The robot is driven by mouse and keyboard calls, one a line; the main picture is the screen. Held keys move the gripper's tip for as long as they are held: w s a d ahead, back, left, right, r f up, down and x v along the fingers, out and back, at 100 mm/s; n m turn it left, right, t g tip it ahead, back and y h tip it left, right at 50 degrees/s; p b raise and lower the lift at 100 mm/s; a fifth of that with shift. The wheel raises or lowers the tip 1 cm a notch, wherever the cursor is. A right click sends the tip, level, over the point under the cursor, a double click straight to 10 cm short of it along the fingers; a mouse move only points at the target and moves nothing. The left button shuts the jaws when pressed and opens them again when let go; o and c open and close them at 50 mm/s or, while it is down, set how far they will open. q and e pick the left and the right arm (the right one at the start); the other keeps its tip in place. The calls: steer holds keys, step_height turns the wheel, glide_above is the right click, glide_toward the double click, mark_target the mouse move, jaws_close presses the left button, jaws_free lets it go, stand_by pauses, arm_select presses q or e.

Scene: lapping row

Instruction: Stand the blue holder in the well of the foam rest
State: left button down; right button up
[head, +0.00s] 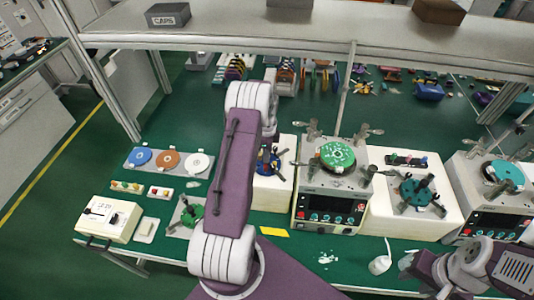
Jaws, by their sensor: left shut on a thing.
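The blue holder (263,162) shows only partly, with dark parts around it, just right of my left upper arm. It is over the cream stand between that arm and the first machine. My left arm folds back behind its own purple link, and my left gripper (274,153) is mostly hidden there, shut at the blue holder. Its fingertips are not clear. I cannot make out a well. My right arm is folded at the lower right; its gripper does not show.
A lapping machine with a green plate (338,157) stands right of the blue holder. A teal holder (415,191) is on another cream stand. A tray of discs (170,160) and a cream box (108,219) are at left. A shelf (320,32) spans above.

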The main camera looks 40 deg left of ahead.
arm_select(q)
steer(key=shift+f, duration=0.15)
steer(key=c, duration=1.1)
jaws_free()
steer(key=shift+o, duration=0.2)
steer(key=shift+r, duration=0.2)
step_height(320, 180, up, 8)
steer(key=b, duration=0.3)
steer(key=shift+s+r, duration=0.1)
steer(key=shift+r, duration=0.3)
